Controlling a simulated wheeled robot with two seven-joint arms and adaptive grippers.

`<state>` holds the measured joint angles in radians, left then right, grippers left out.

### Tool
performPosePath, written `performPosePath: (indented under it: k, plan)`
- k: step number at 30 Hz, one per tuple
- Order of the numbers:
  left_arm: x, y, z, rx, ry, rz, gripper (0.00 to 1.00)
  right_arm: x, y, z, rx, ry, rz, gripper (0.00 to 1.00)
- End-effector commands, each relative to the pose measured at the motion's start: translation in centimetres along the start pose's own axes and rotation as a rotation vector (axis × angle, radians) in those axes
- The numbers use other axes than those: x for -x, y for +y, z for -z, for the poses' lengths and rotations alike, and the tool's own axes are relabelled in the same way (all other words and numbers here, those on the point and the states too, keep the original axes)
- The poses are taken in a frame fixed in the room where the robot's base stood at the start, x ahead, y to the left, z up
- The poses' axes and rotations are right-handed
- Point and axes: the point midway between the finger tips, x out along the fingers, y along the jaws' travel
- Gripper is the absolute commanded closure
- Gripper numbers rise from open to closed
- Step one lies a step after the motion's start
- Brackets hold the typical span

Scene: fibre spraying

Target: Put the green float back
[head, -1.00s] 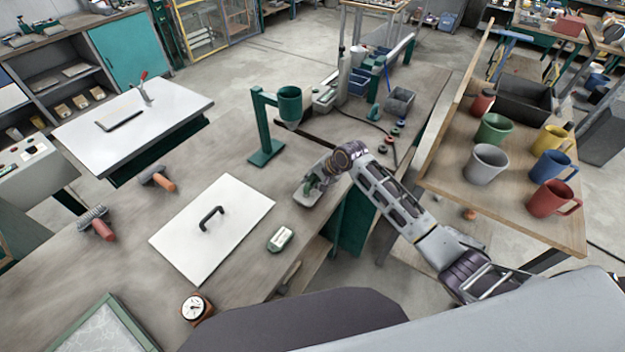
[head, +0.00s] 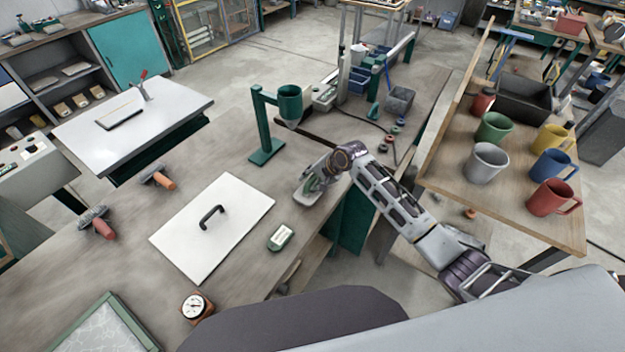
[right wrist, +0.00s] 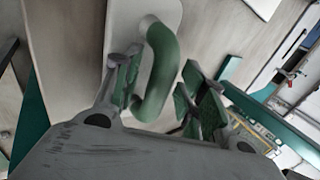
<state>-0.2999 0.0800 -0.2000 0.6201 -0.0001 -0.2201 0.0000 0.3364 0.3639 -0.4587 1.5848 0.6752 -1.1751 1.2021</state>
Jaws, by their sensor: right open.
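The green float (head: 304,196) shows in the head view as a pale plate at the bench's right edge, partly hidden by my right gripper (head: 320,182). In the right wrist view, its curved green handle (right wrist: 162,70) rises from the pale plate (right wrist: 118,30). My right gripper (right wrist: 165,92) is open. Its two fingers with green pads stand on either side of the handle. I cannot tell whether either pad touches it. My left gripper is not in view.
On the bench are a white board (head: 190,245) with a black handle, a small green-and-white block (head: 280,238), a round gauge (head: 196,306) and a green stand with a cup (head: 266,125). Several mugs stand on the right table (head: 480,205). Bare bench lies left of the float.

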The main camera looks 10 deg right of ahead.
Motion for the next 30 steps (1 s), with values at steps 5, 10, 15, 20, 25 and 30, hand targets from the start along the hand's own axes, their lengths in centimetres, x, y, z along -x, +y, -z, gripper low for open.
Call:
performPosePath:
  k: [5, 10, 15, 20, 25, 30]
  plan:
    - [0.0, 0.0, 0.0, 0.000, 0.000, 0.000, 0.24, 0.4, -0.1, 0.0, 0.001, 0.001, 0.001, 0.59]
    - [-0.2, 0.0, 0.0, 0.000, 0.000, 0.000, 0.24, 1.4, -0.1, 0.1, 0.001, 0.001, 0.001, 0.59]
    - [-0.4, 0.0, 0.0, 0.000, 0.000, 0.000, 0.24, 2.9, -0.1, 0.0, 0.001, 0.001, 0.001, 0.59]
    - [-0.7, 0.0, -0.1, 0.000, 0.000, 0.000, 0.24, 4.6, -0.1, 0.0, 0.001, 0.001, 0.001, 0.59]
    - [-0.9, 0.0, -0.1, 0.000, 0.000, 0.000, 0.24, 6.6, -0.1, 0.1, 0.001, 0.001, 0.002, 0.59]
    - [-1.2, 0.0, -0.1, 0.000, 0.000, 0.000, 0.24, 8.6, -0.1, 0.1, 0.000, 0.002, 0.001, 0.59]
